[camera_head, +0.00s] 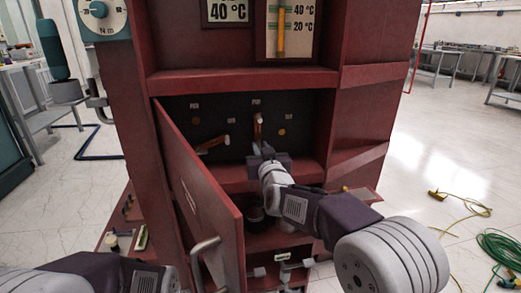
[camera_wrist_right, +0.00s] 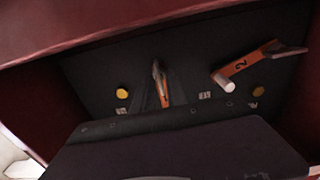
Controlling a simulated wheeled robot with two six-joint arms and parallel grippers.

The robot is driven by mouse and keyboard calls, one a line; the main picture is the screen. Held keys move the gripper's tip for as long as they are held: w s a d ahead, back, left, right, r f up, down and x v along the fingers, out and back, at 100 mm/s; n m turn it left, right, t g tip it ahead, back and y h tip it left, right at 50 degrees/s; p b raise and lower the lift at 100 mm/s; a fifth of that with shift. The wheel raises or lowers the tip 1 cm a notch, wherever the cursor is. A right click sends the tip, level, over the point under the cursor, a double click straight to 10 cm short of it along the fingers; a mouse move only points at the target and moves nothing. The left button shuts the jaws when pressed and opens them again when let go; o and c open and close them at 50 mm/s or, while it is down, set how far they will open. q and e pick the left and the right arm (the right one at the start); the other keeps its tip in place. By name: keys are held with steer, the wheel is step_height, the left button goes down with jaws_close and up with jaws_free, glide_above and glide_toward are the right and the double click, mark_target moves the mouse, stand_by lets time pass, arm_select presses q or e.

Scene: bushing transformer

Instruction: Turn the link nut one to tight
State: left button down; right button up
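Link one (camera_head: 258,128), an orange bar marked 1, stands nearly upright on the dark back panel (camera_head: 230,113) inside the red cabinet. It also shows in the right wrist view (camera_wrist_right: 163,90), its grey upper end likely the nut, too small to be sure. Link two (camera_head: 212,146), marked 2, lies slanted with a pale round end; it shows in the right wrist view (camera_wrist_right: 240,65). My right gripper (camera_head: 258,149) reaches into the compartment just below link one. Its fingertips are too dark to tell their opening or contact. My left arm shows at bottom left, its gripper out of frame.
The open red door (camera_head: 195,185), with a grey handle (camera_head: 205,246), stands left of my right arm. Yellow round studs (camera_wrist_right: 122,92) sit on the panel. A dial marked N m (camera_head: 103,17) is at upper left. A green cable (camera_head: 497,247) lies on the floor at right.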

jaws_close()
steer(key=m+b, duration=0.1)
steer(key=m, duration=0.3)
steer(key=shift+d+f+b, duration=0.1)
steer(key=shift+f+b, duration=0.05)
steer(key=shift+b, duration=0.15)
steer(key=m+b, duration=0.2)
steer(key=m, duration=0.2)
steer(key=shift+d+f+m, duration=0.1)
steer(key=shift+m, duration=0.2)
steer(key=m+b, duration=0.3)
steer(key=m, duration=0.2)
steer(key=shift+f, duration=0.1)
steer(key=shift+m+b, duration=0.95)
steer(key=shift+m, duration=1.15)
